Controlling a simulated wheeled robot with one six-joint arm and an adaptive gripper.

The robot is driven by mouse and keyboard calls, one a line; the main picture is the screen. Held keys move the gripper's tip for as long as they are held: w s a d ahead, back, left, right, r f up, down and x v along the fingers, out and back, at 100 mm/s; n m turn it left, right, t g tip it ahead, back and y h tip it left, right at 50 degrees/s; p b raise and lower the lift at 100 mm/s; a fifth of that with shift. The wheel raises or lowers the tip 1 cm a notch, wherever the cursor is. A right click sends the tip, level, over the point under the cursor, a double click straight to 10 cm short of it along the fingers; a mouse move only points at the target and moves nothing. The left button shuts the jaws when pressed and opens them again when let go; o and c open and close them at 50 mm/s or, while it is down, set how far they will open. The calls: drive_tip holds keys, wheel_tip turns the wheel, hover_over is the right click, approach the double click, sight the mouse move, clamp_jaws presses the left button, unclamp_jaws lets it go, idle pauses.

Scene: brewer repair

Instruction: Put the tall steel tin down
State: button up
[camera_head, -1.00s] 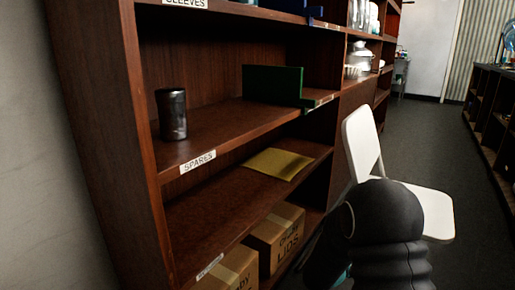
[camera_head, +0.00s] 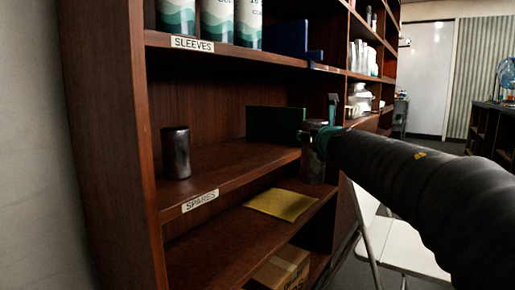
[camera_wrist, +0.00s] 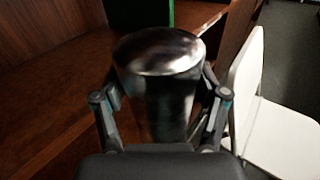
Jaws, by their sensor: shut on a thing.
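My gripper (camera_head: 318,134) is shut on the tall steel tin (camera_head: 314,168). In the wrist view the tin (camera_wrist: 158,95) stands roughly upright between the two fingers (camera_wrist: 162,97), its shiny top facing the camera. In the head view the tin is at the right end of the shelf labelled SPARES (camera_head: 235,162). Whether its base touches the shelf I cannot tell. Another dark metal tin (camera_head: 176,153) stands upright on the left of that shelf.
A green divider (camera_head: 272,124) stands at the back of the shelf, left of the held tin. Bare shelf lies between it and the other tin. A yellow sheet (camera_head: 281,204) lies one shelf below. A white folding chair (camera_head: 405,245) stands at the right.

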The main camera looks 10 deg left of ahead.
drive_tip(key=s+a+r+n+g+y, duration=0.6)
drive_tip(key=s+a+n+g+y, duration=0.15)
drive_tip(key=s+a+y, duration=0.35)
drive_tip(key=w+a+p, duration=0.1)
drive_tip(key=w+a, duration=0.4)
drive_tip(key=a, duration=0.2)
drive_tip(key=w+a+f+h+p, duration=0.1)
drive_tip(key=w+a, duration=0.4)
drive_tip(key=a, duration=0.3)
drive_tip(key=shift+a+f+n+t, duration=0.15)
drive_tip(key=shift+f+n+t, duration=0.1)
drive_tip(key=shift+n+t, duration=0.1)
drive_tip(key=o, duration=1.3)
